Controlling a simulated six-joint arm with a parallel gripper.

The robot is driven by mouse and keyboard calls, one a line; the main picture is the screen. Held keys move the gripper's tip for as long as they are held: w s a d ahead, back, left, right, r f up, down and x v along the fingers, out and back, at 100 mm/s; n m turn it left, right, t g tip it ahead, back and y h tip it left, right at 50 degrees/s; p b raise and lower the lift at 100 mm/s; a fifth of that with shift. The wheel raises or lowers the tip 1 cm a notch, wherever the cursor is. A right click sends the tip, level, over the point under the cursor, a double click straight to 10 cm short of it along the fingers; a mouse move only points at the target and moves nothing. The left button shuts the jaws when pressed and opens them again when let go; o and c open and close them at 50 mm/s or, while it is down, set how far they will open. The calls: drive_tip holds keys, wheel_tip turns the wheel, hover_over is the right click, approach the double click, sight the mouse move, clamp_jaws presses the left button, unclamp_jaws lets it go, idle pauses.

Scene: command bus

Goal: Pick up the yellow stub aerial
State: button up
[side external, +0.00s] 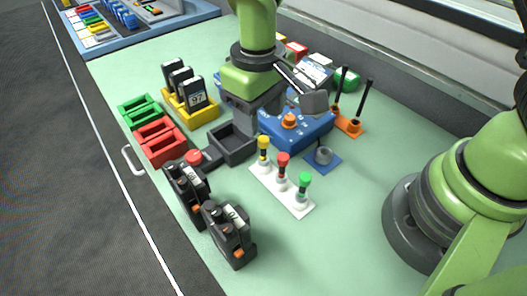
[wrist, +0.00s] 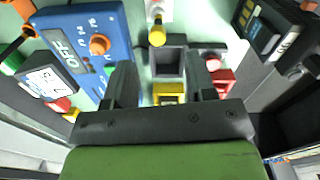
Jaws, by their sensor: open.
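The yellow stub aerial (side external: 263,143) stands upright at the far left end of a white stand (side external: 290,196) in the side external view. It has a yellow top, and a red-topped aerial (side external: 283,160) and a green-topped aerial (side external: 304,180) stand in the same row. In the wrist view the yellow aerial (wrist: 157,35) shows at the top centre, beyond my fingertips. My gripper (wrist: 160,75) is open, with nothing seen held between its fingers. In the side external view my gripper (side external: 250,105) is above and behind the stand, apart from the aerial; its fingertips are hard to make out.
A dark open tray (side external: 232,143) lies left of the yellow aerial. A blue control box (side external: 300,130) with an orange knob stands behind the stand. Black radios (side external: 230,235) stand at the front, and a yellow battery rack (side external: 190,108) is at left. Bare green table lies right of the stand.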

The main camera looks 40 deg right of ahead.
sight(263, 139)
drive_tip(key=f, duration=0.8)
drive_tip(key=shift+s+d, duration=0.15)
drive_tip(key=shift+d, duration=0.05)
drive_tip(key=shift+c, duration=0.5)
clamp_jaws()
